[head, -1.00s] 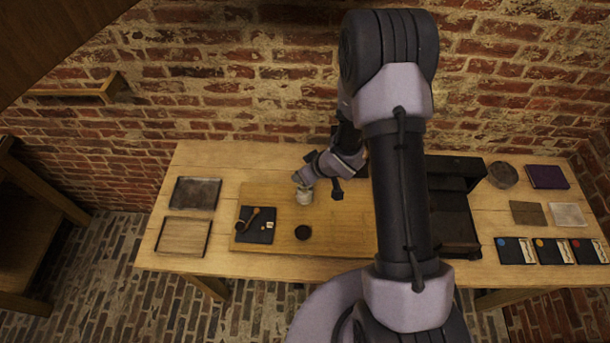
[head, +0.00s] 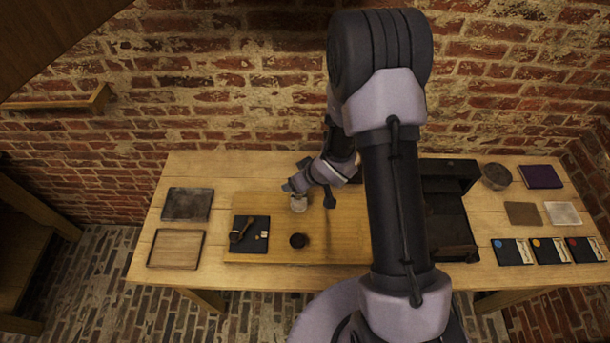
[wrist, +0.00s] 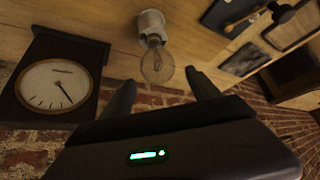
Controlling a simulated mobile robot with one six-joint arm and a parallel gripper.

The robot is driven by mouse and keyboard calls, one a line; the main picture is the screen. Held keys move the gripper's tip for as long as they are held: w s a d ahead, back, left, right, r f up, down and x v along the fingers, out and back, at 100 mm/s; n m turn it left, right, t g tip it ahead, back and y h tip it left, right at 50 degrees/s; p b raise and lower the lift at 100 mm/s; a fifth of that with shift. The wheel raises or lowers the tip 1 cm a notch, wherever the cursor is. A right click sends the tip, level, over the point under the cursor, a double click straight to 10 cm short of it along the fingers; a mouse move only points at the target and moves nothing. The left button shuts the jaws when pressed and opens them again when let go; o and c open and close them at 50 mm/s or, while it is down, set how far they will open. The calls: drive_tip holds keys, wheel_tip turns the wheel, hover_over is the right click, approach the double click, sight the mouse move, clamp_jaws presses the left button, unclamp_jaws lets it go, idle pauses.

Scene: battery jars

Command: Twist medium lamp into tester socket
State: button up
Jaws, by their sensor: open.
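A clear glass lamp (wrist: 157,64) shows in the wrist view, its base end in a white socket (wrist: 151,24) on the wooden board. How deep it sits I cannot tell. The two dark fingers of my gripper (wrist: 160,79) are spread, one on each side of the lamp's rounded end, with visible gaps. The gripper is empty. In the head view my gripper (head: 292,187) is just above the white socket (head: 298,205), and the lamp cannot be made out there.
A dial in a dark wooden case (wrist: 56,84) stands left of the lamp in the wrist view. On the board (head: 335,249) are a dark round piece (head: 298,240) and a black mat (head: 261,244) with a brown-handled tool. Two trays (head: 188,203) (head: 152,249) lie left.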

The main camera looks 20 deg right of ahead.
drive_tip(key=s+d+r+m+h+b, duration=0.15)
drive_tip(key=s+d+r, duration=0.25)
drive_tip(key=r, duration=0.4)
drive_tip(key=s+d+r+m+h+b, duration=0.1)
drive_tip(key=s+d+r+h+b, duration=0.2)
drive_tip(key=r, duration=0.4)
drive_tip(key=s+a+r+m+y+b, duration=0.1)
drive_tip(key=s+a+m+y+b, duration=0.1)
drive_tip(key=s+a+b, duration=0.3)
drive_tip(key=s+a+r+m+y+b, duration=0.1)
drive_tip(key=s+a+m+b, duration=0.3)
drive_tip(key=s, duration=0.8)
drive_tip(key=shift+s+a+y+b, duration=0.35)
drive_tip(key=shift+a+y+b, duration=0.2)
drive_tip(key=shift+a+b, duration=0.65)
drive_tip(key=shift+d, duration=0.15)
